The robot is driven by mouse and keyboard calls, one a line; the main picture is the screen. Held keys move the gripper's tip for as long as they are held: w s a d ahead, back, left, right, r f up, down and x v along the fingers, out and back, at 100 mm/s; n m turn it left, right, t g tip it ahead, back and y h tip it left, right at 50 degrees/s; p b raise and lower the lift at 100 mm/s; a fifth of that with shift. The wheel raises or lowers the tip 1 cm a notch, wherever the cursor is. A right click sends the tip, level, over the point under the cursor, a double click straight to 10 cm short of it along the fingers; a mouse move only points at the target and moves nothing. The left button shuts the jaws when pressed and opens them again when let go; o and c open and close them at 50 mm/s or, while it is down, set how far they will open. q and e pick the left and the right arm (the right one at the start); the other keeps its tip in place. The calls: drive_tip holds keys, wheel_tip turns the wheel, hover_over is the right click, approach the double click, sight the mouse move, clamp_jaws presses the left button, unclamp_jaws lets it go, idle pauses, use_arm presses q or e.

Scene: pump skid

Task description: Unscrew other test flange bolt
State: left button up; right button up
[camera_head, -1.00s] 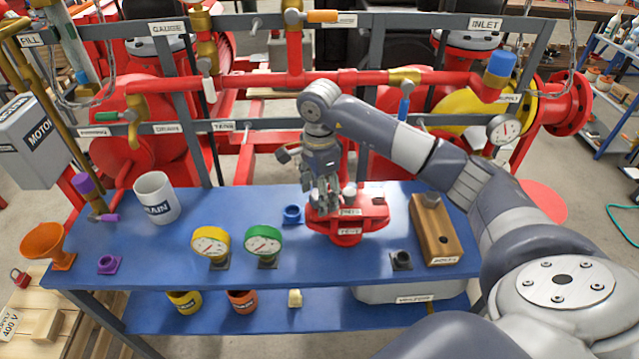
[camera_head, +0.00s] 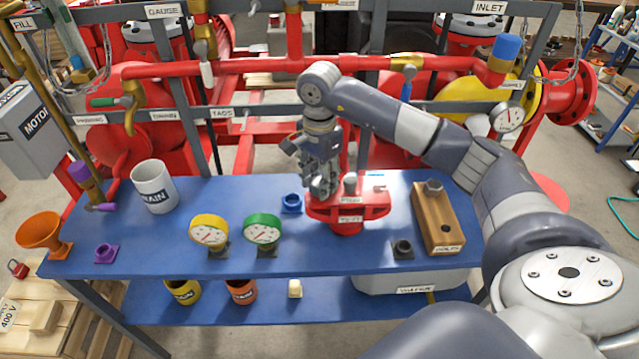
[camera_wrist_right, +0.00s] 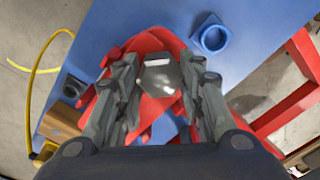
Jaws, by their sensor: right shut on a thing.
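The red test flange (camera_head: 376,210) stands on the blue bench, right of its middle. My right gripper (camera_head: 323,190) points down over the flange's left side and is shut on a grey hex bolt. In the right wrist view, the bolt head (camera_wrist_right: 160,76) sits between the two fingers, over the red flange (camera_wrist_right: 150,45). How far the bolt is threaded in cannot be seen. Another grey bolt (camera_head: 350,185) stands upright on the flange just right of the gripper. My left gripper is not in view.
A wooden block (camera_head: 437,225) with a grey bolt (camera_head: 433,188) in its far end lies to the right. A blue socket (camera_head: 291,204), green gauge (camera_head: 262,232) and yellow gauge (camera_head: 209,232) stand left. Red pipes and a grey frame rise behind.

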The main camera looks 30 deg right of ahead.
drive_tip(key=n+b, duration=0.2)
drive_tip(key=n, duration=0.4)
drive_tip(key=shift+f+n+b, duration=0.15)
drive_tip(key=shift+n+b, duration=0.15)
drive_tip(key=shift+b, duration=0.05)
drive_tip(key=n+b, duration=0.1)
drive_tip(key=n, duration=0.2)
drive_tip(key=shift+n, duration=0.9)
drive_tip(key=o, duration=1.2)
drive_tip(key=shift+c, duration=0.2)
drive_tip(key=shift+s, duration=0.1)
drive_tip(key=shift+r, duration=0.2)
wheel_tip(320, 180, up, 12)
